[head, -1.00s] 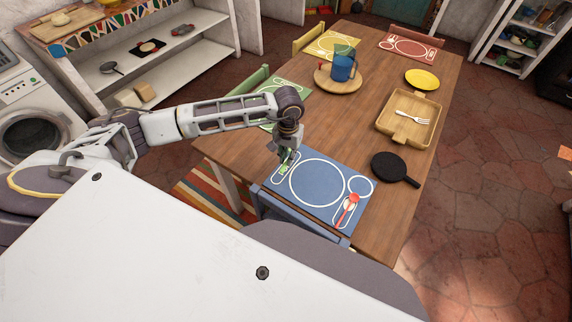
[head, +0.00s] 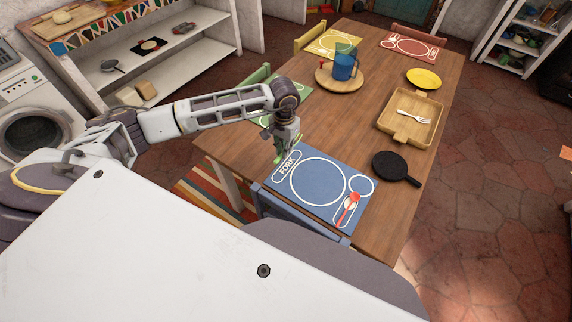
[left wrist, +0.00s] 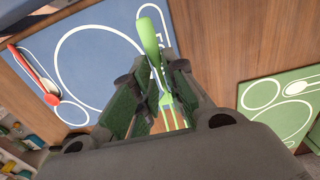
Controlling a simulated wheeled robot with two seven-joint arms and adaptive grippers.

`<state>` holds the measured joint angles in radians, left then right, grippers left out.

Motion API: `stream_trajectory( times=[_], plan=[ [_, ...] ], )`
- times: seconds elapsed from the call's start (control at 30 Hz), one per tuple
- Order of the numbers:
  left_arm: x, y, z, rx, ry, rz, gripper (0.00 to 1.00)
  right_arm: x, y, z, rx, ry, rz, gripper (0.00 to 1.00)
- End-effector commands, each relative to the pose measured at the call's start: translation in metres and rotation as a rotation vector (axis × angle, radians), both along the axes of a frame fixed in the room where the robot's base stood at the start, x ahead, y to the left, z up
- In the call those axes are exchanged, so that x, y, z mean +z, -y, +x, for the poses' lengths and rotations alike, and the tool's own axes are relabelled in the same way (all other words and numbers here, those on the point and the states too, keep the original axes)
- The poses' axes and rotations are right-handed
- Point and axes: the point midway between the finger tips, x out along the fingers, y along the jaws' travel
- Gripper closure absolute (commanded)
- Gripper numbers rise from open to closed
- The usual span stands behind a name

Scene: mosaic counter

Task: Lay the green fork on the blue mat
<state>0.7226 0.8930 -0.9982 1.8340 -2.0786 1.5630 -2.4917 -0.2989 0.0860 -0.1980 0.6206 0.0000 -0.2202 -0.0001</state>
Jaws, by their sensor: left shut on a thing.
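The blue mat (head: 318,183) lies at the near end of the wooden table, with white outlines and an outlined slot marked FORK at its left. In the head view my left gripper (head: 281,152) is just past the mat's far left corner, shut on the green fork (head: 278,160). The fork is small and partly hidden there. In the left wrist view the green fork (left wrist: 150,35) sits between the fingers (left wrist: 155,85), its handle overlapping the blue mat (left wrist: 100,65) and its tines over wood. Its height above the table is unclear. My right gripper is not in view.
A green mat (left wrist: 280,105) is nearby.

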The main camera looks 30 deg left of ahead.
Motion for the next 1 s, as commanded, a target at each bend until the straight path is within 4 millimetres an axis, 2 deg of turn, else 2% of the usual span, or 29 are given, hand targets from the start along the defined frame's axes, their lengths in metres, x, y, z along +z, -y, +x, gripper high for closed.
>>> stream_trajectory(
  times=[0.43,0.87,1.0],
  plan=[
    [-0.052,0.001,0.0,0.001,-0.001,-0.001,1.0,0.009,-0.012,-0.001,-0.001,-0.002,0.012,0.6],
    [-0.059,0.0,0.0,0.0,0.0,0.0,1.0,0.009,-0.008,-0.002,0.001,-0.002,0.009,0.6],
    [-0.066,0.0,-0.001,0.0,-0.003,-0.001,1.0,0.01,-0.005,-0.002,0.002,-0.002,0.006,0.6]
  ],
)
